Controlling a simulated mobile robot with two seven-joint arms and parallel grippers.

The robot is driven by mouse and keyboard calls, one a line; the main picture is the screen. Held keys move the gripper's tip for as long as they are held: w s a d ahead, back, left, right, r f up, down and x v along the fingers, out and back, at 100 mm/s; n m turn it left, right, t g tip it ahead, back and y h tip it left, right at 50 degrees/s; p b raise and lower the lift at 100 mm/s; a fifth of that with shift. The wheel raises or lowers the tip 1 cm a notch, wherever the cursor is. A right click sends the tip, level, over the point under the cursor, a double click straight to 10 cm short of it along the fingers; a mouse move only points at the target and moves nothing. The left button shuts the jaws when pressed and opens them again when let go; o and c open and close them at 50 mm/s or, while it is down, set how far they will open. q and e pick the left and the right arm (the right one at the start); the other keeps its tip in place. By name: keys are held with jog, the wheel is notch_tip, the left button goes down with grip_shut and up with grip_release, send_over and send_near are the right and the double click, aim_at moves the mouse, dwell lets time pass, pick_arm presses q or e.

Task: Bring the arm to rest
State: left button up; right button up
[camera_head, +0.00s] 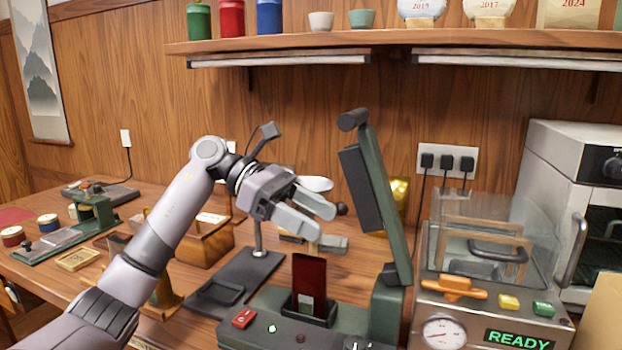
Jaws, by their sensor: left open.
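My left gripper (328,226) is in the middle of the head view, with its arm coming in from the lower left. Its fingers are apart and nothing is seen between them. It hangs above a green press machine (388,300) whose dark lever arm is raised just to the right. A dark red upright piece (309,277) stands in a black holder on the press, below the fingers. My right gripper is not in the view.
A wooden shelf (400,43) with jars and cups runs above. A machine with a clear lid and a READY display (518,340) stands at right, beside a white oven (570,160). Small tools and tins (48,222) lie on the wooden table at left.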

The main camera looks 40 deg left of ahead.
pick_arm(q)
notch_tip(320, 180, up, 6)
jog(key=shift+f, duration=0.1)
